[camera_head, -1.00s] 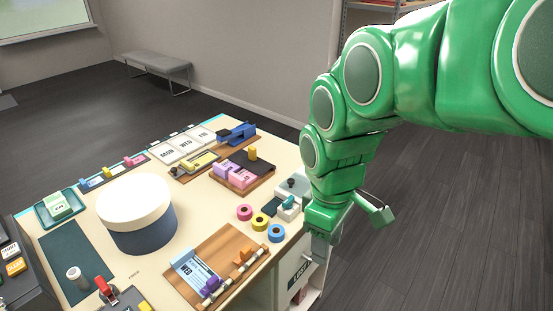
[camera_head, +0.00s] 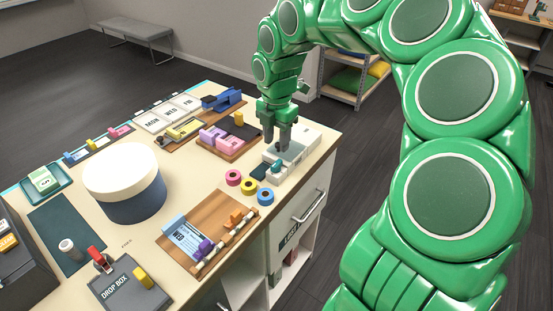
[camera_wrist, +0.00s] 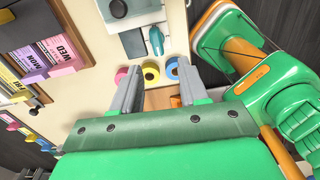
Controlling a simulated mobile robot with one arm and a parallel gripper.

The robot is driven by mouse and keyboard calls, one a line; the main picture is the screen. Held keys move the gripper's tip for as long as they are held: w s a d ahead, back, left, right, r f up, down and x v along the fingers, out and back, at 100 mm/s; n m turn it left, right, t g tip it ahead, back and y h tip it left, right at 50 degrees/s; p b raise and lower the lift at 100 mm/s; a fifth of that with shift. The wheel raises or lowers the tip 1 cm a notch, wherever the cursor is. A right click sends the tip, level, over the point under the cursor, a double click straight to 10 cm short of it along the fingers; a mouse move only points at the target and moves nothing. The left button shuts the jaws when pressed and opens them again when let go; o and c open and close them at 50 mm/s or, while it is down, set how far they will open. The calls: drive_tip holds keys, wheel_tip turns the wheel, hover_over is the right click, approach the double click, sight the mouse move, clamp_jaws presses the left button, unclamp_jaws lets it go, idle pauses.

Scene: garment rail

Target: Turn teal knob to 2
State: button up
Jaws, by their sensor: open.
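The teal knob (camera_head: 277,166) sits on a small white block at the right side of the table, just behind the tape rolls. It also shows in the wrist view (camera_wrist: 156,42), near the top middle, as an elongated teal handle. My gripper (camera_head: 279,146) is open and points down over a white device with a grey plate (camera_head: 292,151), just behind the knob. The wrist view shows my two fingers (camera_wrist: 155,80) spread apart with nothing between them. The knob lies beyond the fingertips there. Any numbers around the knob are too small to read.
Pink, yellow and blue tape rolls (camera_head: 249,187) lie in front of the knob. A wooden board (camera_head: 212,222) with a blue card is nearer, and pink blocks (camera_head: 213,137) stand to the left. A large round box (camera_head: 124,185) fills the table's middle.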

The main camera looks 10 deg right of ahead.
sight(277, 163)
drive_tip(key=shift+w+f, duration=0.3)
drive_tip(key=shift+w, duration=0.05)
drive_tip(key=shift+f, duration=3.8)
clamp_jaws()
